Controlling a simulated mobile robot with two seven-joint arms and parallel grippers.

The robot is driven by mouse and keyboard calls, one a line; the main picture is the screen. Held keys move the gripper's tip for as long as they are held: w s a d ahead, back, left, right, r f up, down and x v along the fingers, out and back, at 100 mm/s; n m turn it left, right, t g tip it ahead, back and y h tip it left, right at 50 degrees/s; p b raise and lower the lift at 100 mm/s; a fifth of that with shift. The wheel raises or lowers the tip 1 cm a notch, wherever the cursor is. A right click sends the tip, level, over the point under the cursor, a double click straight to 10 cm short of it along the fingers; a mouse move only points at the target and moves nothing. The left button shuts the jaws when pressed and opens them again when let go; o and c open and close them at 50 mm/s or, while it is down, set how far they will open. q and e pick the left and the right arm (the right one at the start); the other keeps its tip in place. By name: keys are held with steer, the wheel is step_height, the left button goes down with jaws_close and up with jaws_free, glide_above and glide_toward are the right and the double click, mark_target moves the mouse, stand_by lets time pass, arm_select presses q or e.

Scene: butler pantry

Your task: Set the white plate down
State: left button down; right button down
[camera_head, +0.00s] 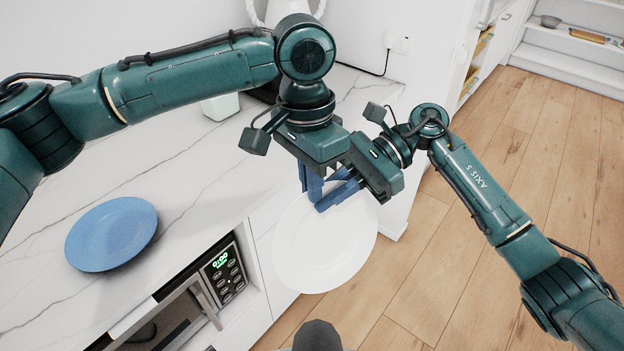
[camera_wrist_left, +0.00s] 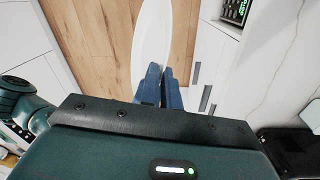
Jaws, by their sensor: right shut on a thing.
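The white plate (camera_head: 325,247) hangs tilted in front of the counter, over the floor. My right gripper (camera_head: 322,207) is shut on its upper rim. My left gripper (camera_head: 312,192) points down right beside the right one, its fingers at the plate's upper left rim. In the left wrist view the plate (camera_wrist_left: 153,35) shows as a narrow, steep oval just beyond the left fingers (camera_wrist_left: 163,77). These fingers look close together; whether the rim is between them is hidden.
A blue plate (camera_head: 110,234) lies on the white marble counter (camera_head: 190,190), with bare counter around it. A microwave (camera_head: 190,310) with a lit display sits below the counter edge. A white container (camera_head: 221,106) stands towards the back. Wooden floor (camera_head: 420,270) is open at the right.

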steer(key=c, duration=1.5)
jaws_free()
